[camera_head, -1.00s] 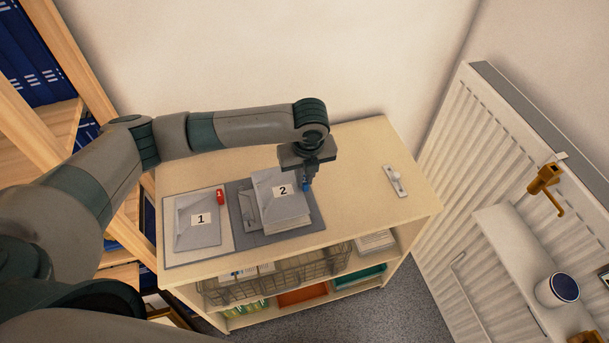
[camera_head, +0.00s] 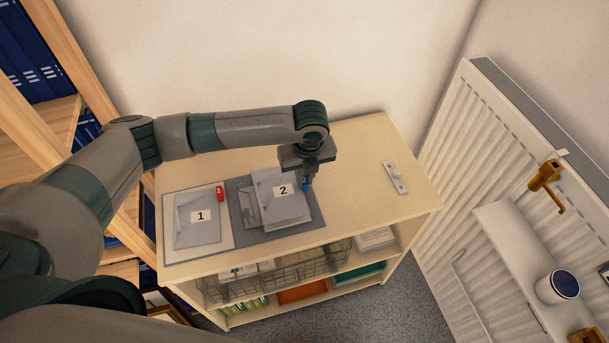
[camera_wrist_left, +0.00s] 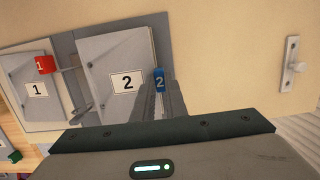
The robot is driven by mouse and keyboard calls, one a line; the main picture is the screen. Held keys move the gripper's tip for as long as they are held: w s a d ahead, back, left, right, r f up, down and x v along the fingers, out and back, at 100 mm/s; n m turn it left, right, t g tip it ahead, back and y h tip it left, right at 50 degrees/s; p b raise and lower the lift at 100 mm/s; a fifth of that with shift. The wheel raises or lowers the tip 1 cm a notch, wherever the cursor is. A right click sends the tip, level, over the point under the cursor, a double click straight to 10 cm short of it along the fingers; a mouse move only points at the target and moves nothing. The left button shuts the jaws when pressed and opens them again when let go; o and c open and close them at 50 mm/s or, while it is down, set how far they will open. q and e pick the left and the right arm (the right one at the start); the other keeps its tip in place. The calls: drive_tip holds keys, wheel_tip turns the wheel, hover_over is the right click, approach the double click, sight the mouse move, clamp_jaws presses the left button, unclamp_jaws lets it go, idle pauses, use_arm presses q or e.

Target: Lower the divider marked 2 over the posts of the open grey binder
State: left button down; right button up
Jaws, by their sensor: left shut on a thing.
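The grey divider marked 2 (camera_head: 283,205) hangs over the open grey binder (camera_head: 309,228); it also shows in the left wrist view (camera_wrist_left: 118,62). Its blue tab, marked 2 (camera_wrist_left: 159,80), sits at its right edge. My left gripper (camera_head: 307,180) is shut on the divider at this tab side; in the left wrist view the fingers (camera_wrist_left: 163,98) reach to the tab. A stack of sheets lies under the divider, and I cannot tell the gap. A metal part of the binder (camera_wrist_left: 80,108) shows left of the divider. The posts are hidden. My right gripper is not in view.
A grey divider marked 1 (camera_head: 200,222) with a red tab lies on the binder's left side. A metal fitting (camera_head: 395,178) lies on the cabinet top to the right, with bare wood around it. A radiator (camera_head: 480,150) stands at the right.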

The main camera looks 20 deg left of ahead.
use_arm(q)
drive_tip(key=shift+f, duration=0.4)
drive_tip(key=shift+f, duration=0.4)
idle(0.4)
drive_tip(key=c, duration=1.7)
unclamp_jaws()
drive_tip(key=shift+r, duration=0.1)
